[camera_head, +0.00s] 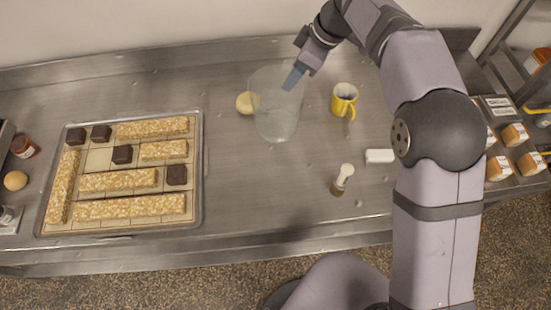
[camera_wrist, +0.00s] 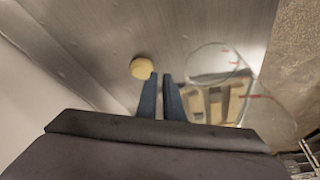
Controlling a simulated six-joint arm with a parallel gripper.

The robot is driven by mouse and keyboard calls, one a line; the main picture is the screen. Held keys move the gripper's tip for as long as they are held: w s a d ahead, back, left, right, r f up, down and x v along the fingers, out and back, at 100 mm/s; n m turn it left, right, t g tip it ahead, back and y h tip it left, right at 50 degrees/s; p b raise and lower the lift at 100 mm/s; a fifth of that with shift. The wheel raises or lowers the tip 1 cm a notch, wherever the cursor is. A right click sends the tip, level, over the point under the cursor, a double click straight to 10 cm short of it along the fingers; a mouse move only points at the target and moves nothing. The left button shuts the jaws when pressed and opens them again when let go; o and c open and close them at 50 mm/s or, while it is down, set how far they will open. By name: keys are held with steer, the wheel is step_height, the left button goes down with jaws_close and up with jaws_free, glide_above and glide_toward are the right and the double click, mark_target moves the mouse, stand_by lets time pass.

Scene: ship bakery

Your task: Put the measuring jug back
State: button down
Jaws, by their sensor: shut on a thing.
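The measuring jug (camera_head: 277,112) is clear, with its wide opening toward the back of the steel counter. In the wrist view the jug (camera_wrist: 238,97) is to the right of the fingers, with red marks on its wall. My gripper (camera_head: 291,80) is shut on the jug at its upper right side. In the wrist view its blue fingertips (camera_wrist: 160,76) are close together, and the grip point is hard to make out through the clear wall. I cannot tell whether the jug's base touches the counter.
A pale yellow round thing (camera_head: 244,103) is just left of the jug. A yellow mug (camera_head: 344,99) stands to the right. A brush-like tool (camera_head: 342,179) and a white block (camera_head: 380,156) lie nearer the front. A tray (camera_head: 199,190) of bars and dark blocks fills the left.

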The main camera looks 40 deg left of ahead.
mark_target(289, 94)
steer(key=shift+s+a, duration=0.2)
steer(key=shift+s, duration=0.3)
steer(key=shift+w+d+f+p, duration=0.1)
steer(key=shift+f+p, duration=0.8)
steer(key=shift+f, duration=2.65)
steer(key=shift+w+f+p, duration=0.1)
steer(key=shift+f+p, duration=0.8)
steer(key=shift+f, duration=3.2)
steer(key=c, duration=1.9)
jaws_free()
